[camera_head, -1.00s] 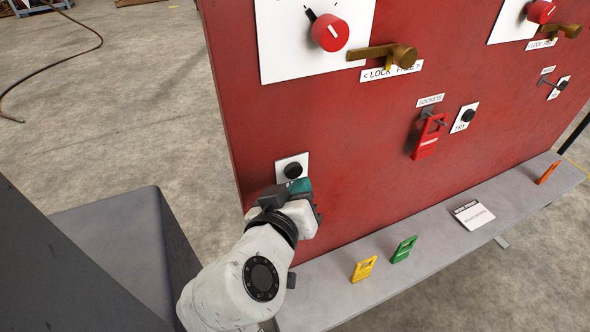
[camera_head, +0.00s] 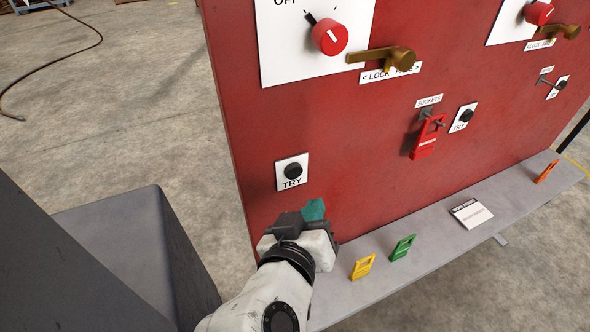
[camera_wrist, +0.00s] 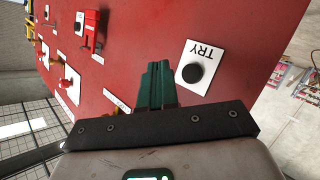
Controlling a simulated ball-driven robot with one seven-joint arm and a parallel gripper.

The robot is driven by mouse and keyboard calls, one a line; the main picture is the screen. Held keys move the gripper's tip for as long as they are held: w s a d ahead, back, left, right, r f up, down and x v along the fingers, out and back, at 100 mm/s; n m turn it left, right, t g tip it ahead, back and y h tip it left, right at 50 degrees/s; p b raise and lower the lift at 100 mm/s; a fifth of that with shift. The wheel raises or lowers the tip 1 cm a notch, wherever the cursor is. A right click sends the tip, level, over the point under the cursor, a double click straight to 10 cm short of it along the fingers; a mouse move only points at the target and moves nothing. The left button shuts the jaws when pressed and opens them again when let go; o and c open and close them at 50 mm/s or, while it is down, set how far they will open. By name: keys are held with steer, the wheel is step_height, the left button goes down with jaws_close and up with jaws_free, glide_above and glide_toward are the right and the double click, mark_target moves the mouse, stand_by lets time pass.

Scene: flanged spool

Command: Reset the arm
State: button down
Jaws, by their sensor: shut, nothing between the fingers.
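My gripper (camera_head: 313,210) has teal fingers and is in front of the lower left of the red panel (camera_head: 350,130). It is below the black TRY button (camera_head: 293,170) on its white plate and apart from it. In the wrist view the teal fingers (camera_wrist: 157,68) are together with nothing between them. The TRY button (camera_wrist: 193,73) shows just right of the fingertips there. My wrist hides part of the panel's lower edge and the left of the shelf.
A grey shelf (camera_head: 330,297) runs along the panel's foot with a yellow tag (camera_head: 362,267), a green tag (camera_head: 402,249), a white card (camera_head: 471,214) and an orange tag (camera_head: 547,172). A red tag (camera_head: 428,137) hangs by SOCKETS. A brass handle (camera_head: 385,58) juts out above. Floor at left is open.

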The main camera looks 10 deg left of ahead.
stand_by(0.5)
steer(key=s+d+f+m+g+h, duration=0.1)
steer(key=s+d+f+g, duration=0.25)
steer(key=d+f, duration=0.7)
steer(key=s+d+f+m+g, duration=0.1)
steer(key=s+d+f+g, duration=0.35)
steer(key=d, duration=0.85)
steer(key=s+d+f+m+g+y, duration=0.1)
steer(key=s+d+f+g, duration=0.1)
steer(key=s+f, duration=0.3)
steer(key=s+d+f+m+g+y, duration=0.1)
steer(key=s+d+f+g+y, duration=0.1)
steer(key=s, duration=0.9)
step_height(320, 180, down, 4)
steer(key=d+g, duration=0.1)
steer(key=d, duration=0.1)
steer(key=shift+s+d, duration=0.15)
steer(key=shift+d, duration=0.25)
steer(key=shift+r, duration=0.1)
